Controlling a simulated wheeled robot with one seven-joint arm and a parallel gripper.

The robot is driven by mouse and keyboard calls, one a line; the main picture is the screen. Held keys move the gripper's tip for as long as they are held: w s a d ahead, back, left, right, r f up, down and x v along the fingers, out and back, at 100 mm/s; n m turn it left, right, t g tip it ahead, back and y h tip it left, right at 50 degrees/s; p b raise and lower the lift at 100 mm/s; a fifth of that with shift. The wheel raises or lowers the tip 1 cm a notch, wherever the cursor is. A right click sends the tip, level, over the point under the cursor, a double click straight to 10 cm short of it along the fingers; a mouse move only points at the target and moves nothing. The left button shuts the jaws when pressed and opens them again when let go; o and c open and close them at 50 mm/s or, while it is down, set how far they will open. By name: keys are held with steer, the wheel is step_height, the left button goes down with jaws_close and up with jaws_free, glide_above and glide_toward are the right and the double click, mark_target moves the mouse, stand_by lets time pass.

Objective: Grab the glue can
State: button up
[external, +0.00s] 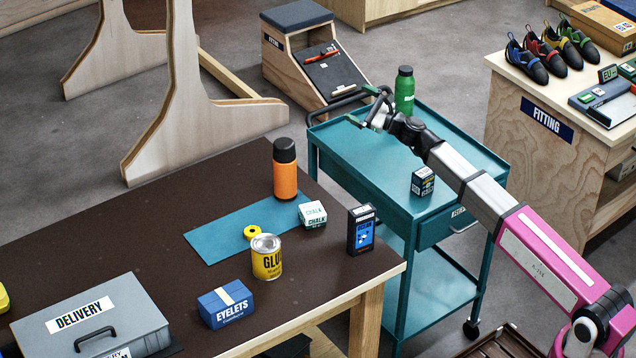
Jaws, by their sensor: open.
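The glue can (267,257) is a yellow can with a grey lid, standing upright on the dark brown table (120,250) near its right part. My gripper (368,112) is open and empty. It is over the far end of the teal cart (470,150), up and to the right of the can and well apart from it. Its fingertips are small in this view.
Around the can are a yellow tape roll (251,232), a blue eyelets box (226,304), a white chalk box (312,215), a dark blue box (361,230) and an orange bottle (285,170). A grey delivery case (95,318) is at left. A green bottle (404,90) stands near my gripper.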

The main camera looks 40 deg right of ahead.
steer(key=s+a+f+m+g+y, duration=0.15)
steer(key=s+a, duration=0.35)
steer(key=a, duration=0.7)
steer(key=s+a+m+g+y, duration=0.15)
steer(key=s+a, duration=0.45)
steer(key=a, duration=0.6)
steer(key=s+a+f+m+y, duration=0.15)
steer(key=s+a, duration=0.35)
steer(key=a, duration=0.7)
steer(key=n+g, duration=0.2)
steer(key=g, duration=0.2)
glide_toward(267, 252)
steer(key=shift+w+d+f+h, duration=0.35)
steer(key=shift+w+d+f, duration=0.6)
steer(key=shift+w+f, duration=0.15)
steer(key=shift+f, duration=0.15)
steer(key=x, duration=0.5)
steer(key=shift+w+a, duration=0.2)
steer(key=shift+w, duration=0.15)
steer(key=x, duration=0.5)
steer(key=shift+f, duration=0.25)
steer(key=shift+d, duration=0.1)
steer(key=c, duration=1.1)
